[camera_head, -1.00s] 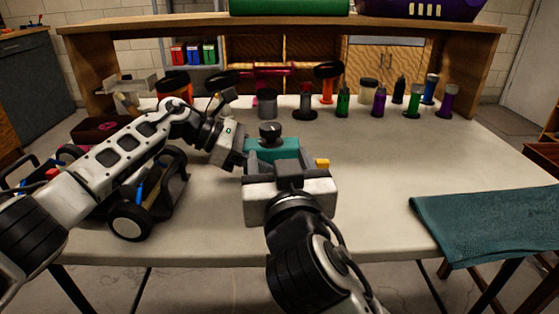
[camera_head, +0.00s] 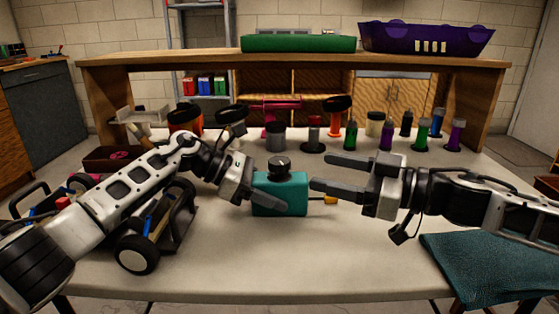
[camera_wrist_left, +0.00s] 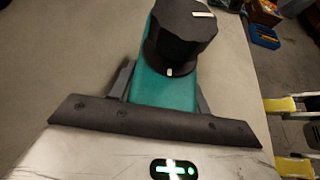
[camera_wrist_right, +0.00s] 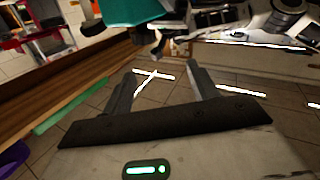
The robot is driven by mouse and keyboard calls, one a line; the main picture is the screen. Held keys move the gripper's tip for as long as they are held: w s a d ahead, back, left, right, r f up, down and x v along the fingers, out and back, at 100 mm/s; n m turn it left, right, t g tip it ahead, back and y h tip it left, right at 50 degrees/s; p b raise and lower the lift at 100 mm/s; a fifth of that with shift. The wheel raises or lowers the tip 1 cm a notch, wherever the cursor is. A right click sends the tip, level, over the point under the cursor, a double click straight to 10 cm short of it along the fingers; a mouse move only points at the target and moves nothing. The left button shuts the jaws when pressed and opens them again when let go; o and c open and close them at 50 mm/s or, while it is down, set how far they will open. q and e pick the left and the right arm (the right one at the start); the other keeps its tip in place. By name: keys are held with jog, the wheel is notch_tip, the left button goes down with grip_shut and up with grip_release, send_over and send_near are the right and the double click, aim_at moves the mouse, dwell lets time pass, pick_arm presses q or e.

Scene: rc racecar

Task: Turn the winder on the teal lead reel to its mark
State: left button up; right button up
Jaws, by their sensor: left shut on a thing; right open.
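The teal lead reel (camera_head: 280,193) stands upright on the table. Its black winder knob (camera_head: 279,166) is on top. In the left wrist view, the knob (camera_wrist_left: 180,38) has a white tick on its top edge, and another white mark (camera_wrist_left: 169,72) shows at its base; the two are apart. My left gripper (camera_head: 266,192) is shut on the reel body from the left, its fingers on either side of the reel (camera_wrist_left: 165,90). My right gripper (camera_head: 318,172) is open and empty to the right of the reel, fingers pointing left, apart from the knob.
An orange-yellow piece (camera_head: 331,200) sticks out right of the reel. The racecar (camera_head: 150,235) stands under my left arm. Several bottles (camera_head: 387,135) line the table's back. A teal cloth (camera_head: 495,265) lies front right. The table's front middle is clear.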

aim_at(289, 163)
jog(key=shift+m, duration=0.6)
jog(key=w+a, duration=0.2)
jog(key=a, duration=0.1)
jog(key=w+a+f, duration=0.1)
jog(key=w+a, duration=0.4)
jog(key=a, duration=0.1)
jog(key=shift+w+f, duration=0.2)
jog(key=shift+f, duration=0.05)
jog(key=c, duration=1)
